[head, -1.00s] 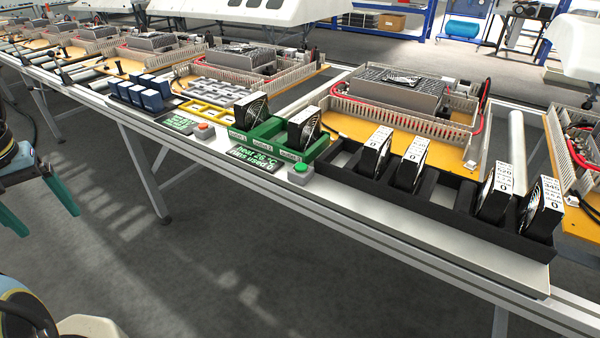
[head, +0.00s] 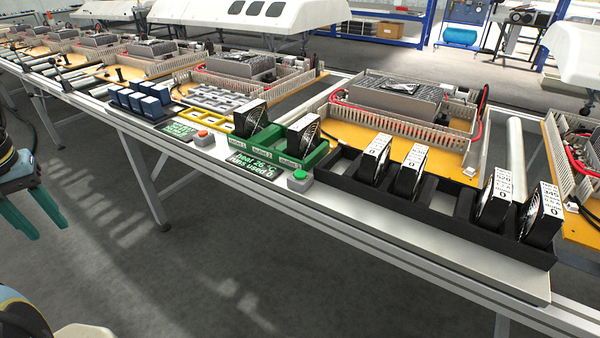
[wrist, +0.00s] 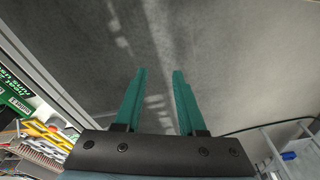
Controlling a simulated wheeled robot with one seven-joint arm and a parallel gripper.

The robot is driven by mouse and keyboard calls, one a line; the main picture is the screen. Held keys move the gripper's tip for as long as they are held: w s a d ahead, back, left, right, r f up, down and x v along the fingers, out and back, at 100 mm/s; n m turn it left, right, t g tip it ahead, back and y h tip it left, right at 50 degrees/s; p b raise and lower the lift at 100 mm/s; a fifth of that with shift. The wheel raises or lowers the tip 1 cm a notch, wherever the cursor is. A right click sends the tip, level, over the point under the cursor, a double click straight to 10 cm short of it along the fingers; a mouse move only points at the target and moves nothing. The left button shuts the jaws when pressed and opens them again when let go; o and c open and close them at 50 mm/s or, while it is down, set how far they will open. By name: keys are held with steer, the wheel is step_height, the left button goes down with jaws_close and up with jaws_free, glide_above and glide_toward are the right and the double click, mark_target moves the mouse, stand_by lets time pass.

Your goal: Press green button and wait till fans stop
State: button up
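The green button (head: 299,175) sits on a small grey box at the front edge of the bench, right of a dark display (head: 254,164) with green and white text. Two black fans (head: 302,135) and (head: 250,118) stand in the green outlet tray (head: 318,155). More fans, such as one (head: 374,160), stand in the black rack (head: 340,181) to the right. Whether any fan spins cannot be told. My gripper (head: 38,220) is at the far left, off the bench and well away from the button. In the wrist view its teal fingers (wrist: 159,72) are apart, with only floor between them.
A red button (head: 203,138) on a similar box stands further left, beside another display (head: 181,131). Blue blocks (head: 140,100) and a yellow frame (head: 205,113) lie beyond it. The floor in front of the bench is clear.

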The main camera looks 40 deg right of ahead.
jaws_close()
stand_by(1.1)
